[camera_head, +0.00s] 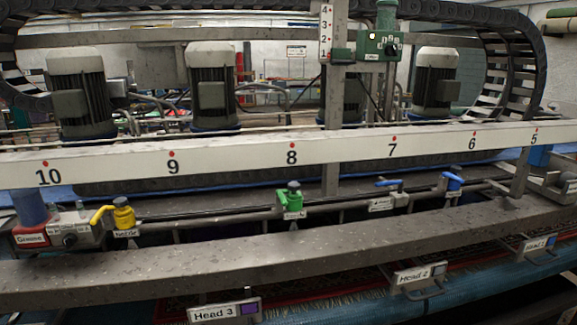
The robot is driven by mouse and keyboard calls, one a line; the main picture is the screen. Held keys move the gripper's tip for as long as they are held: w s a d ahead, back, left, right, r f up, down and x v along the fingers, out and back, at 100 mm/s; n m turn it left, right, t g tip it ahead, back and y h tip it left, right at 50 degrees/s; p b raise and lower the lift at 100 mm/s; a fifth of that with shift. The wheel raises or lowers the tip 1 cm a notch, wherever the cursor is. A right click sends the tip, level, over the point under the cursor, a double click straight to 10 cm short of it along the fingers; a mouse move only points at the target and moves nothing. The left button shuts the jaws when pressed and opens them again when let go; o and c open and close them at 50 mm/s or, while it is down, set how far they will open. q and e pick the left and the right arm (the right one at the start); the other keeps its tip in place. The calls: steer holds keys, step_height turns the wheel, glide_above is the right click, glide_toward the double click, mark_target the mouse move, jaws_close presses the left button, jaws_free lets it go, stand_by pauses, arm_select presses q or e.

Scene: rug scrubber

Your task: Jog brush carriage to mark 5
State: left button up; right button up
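A long white scale rail (232,152) crosses the view, with red dots and numbers falling from 10 at the left to 5 at the right. Mark 5 (535,135) is near the right edge. Behind the rail stand several grey motors, including one at the left (80,95), one left of centre (211,88) and one at the right (436,82); they appear to belong to the brush carriage. An upright post (333,100) stands between marks 8 and 7. I cannot make out a pointer on the scale. Neither gripper is in view.
A green control box (380,46) sits on the post beside a short vertical scale (326,33). Yellow (124,216), green (291,199) and blue (453,181) valves line a pipe above the front beam (300,249).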

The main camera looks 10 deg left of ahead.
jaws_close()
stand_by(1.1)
